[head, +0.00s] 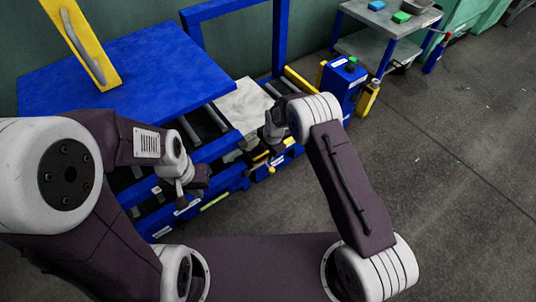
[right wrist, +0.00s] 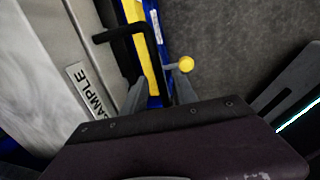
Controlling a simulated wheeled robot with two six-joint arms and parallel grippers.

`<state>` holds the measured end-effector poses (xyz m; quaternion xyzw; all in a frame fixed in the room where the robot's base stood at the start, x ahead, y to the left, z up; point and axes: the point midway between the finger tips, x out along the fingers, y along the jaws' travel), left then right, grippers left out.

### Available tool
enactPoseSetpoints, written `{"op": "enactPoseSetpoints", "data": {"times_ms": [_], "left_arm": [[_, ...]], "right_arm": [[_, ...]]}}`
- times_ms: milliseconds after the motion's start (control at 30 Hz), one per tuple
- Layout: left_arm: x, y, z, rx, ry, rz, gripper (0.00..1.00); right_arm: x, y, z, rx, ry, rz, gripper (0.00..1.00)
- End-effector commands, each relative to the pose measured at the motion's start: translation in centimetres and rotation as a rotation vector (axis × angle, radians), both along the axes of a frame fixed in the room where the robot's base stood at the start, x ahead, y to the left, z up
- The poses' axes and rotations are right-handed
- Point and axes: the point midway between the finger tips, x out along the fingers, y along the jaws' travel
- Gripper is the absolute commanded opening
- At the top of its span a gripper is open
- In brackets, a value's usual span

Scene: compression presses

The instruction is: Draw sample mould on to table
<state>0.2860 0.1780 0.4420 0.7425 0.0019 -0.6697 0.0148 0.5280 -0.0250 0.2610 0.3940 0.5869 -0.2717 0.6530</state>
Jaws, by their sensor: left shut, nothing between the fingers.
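The sample mould is a grey metal plate (head: 243,104) lying in the blue press frame in the head view. In the right wrist view its front edge carries a label reading SAMPLE (right wrist: 88,92) and a black bar handle (right wrist: 122,32). My right gripper (right wrist: 158,92) is open at the front of the mould, its two fingers apart with nothing visibly held. The handle is just beyond the fingertips. In the head view my right gripper (head: 268,142) partly covers the mould's front. My left gripper (head: 190,190) is shut and empty, over the press's front left side.
A blue platen (head: 150,65) with a yellow handled bar (head: 82,42) stands left. A yellow strip and a yellow knob (right wrist: 186,64) are near my right fingers. A blue control box (head: 342,80) and a trolley (head: 380,48) stand right. The floor at right is clear.

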Motion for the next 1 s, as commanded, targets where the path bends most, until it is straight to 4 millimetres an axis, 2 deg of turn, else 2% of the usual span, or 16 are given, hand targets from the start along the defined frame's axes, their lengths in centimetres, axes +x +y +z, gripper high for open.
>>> {"op": "enactPoseSetpoints", "data": {"times_ms": [100, 200, 233, 1000], "left_arm": [[0.0, 0.0, 0.08, 0.0, 0.0, 0.0, 0.0], [0.0, 0.0, 0.08, 0.0, 0.0, 0.0, 0.0], [0.0, 0.0, 0.07, 0.0, 0.0, 0.0, 0.0], [0.0, 0.0, 0.07, 0.0, 0.0, 0.0, 0.0]], "right_arm": [[-0.02, 0.0, 0.07, 0.0, 0.0, 0.0, 0.32], [-0.02, 0.0, 0.07, 0.0, 0.0, 0.0, 0.04], [-0.03, 0.0, 0.07, 0.0, 0.0, 0.0, 0.0], [-0.04, 0.0, 0.05, -0.001, 0.001, 0.0, 0.0]]}}
